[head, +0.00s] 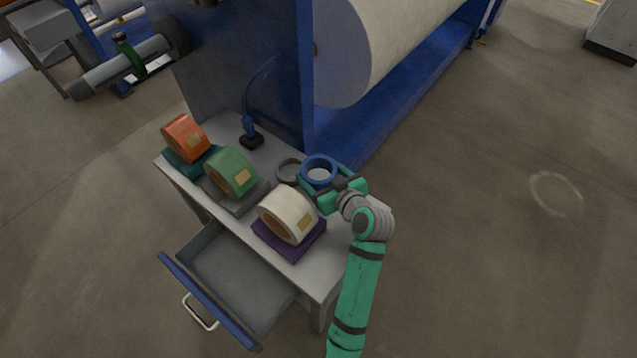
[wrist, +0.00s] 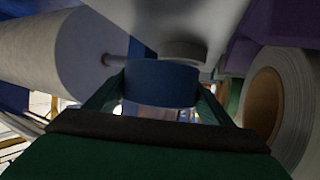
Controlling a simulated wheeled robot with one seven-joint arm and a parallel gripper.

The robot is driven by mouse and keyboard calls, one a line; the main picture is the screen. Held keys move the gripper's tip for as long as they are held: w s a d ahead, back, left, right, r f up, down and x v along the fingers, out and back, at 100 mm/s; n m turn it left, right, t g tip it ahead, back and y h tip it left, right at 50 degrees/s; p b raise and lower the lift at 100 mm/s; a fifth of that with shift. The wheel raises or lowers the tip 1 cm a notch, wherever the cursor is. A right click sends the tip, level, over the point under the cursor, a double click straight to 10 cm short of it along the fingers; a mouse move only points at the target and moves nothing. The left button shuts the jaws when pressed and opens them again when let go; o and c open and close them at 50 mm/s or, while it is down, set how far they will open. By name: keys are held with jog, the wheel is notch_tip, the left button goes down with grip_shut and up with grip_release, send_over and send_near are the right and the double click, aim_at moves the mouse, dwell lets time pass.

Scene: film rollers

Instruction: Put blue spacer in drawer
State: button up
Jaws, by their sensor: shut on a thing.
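The blue spacer (head: 319,162) is a short blue ring. My gripper (head: 331,186) is shut on it near the back right edge of the small table (head: 318,283). In the wrist view the blue spacer (wrist: 162,84) sits between the two green fingers. I cannot tell whether it still touches the tabletop. The drawer (head: 235,278) under the table is pulled open and looks empty. It has a blue front and a pale handle.
A grey ring (head: 288,171) lies beside the blue one. A white roll (head: 288,217) on a purple pad, a green roll (head: 231,172) and an orange roll (head: 185,138) stand on the table. A blue machine with a large white roll (head: 390,45) rises behind.

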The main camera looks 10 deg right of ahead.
jog(key=shift+f, duration=2.5)
jog(key=o, duration=0.9)
jog(key=shift+f, duration=0.15)
